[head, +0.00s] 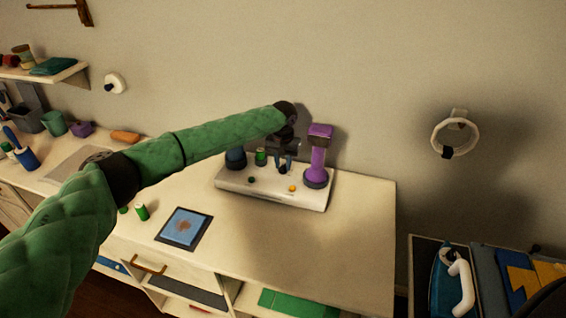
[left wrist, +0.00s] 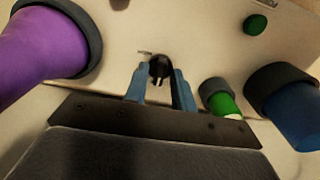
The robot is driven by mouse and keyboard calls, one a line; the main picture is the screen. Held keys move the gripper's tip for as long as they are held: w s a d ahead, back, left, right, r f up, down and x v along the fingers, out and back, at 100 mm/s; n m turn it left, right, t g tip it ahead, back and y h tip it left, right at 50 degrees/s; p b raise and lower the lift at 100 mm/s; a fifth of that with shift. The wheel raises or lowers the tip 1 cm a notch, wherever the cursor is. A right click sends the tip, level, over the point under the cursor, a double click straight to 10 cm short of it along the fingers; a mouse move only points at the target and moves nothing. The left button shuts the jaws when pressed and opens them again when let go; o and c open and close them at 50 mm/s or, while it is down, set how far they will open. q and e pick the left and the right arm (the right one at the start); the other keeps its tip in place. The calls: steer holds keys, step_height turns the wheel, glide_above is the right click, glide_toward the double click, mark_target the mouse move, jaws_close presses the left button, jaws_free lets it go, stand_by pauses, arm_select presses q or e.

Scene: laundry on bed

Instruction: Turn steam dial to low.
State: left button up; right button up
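A white control panel (head: 310,200) stands on the counter against the wall. A small black dial (left wrist: 160,67), which looks like the steam dial, is on its face; its setting is too small to read. My left gripper (head: 284,168) reaches down to the panel; its two blue fingers are apart, with the dial between or just beyond their tips in the left wrist view (left wrist: 161,78). I cannot tell whether they touch it. My right gripper is not in view.
A purple upright handle (head: 319,155) stands close to my left gripper on the right. A green knob (head: 260,157) and a blue knob (head: 236,159) stand on its left. A blue-screened tablet (head: 183,228) lies on the counter. The counter's right end is clear.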

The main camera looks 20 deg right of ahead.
arm_select(q)
jaws_close()
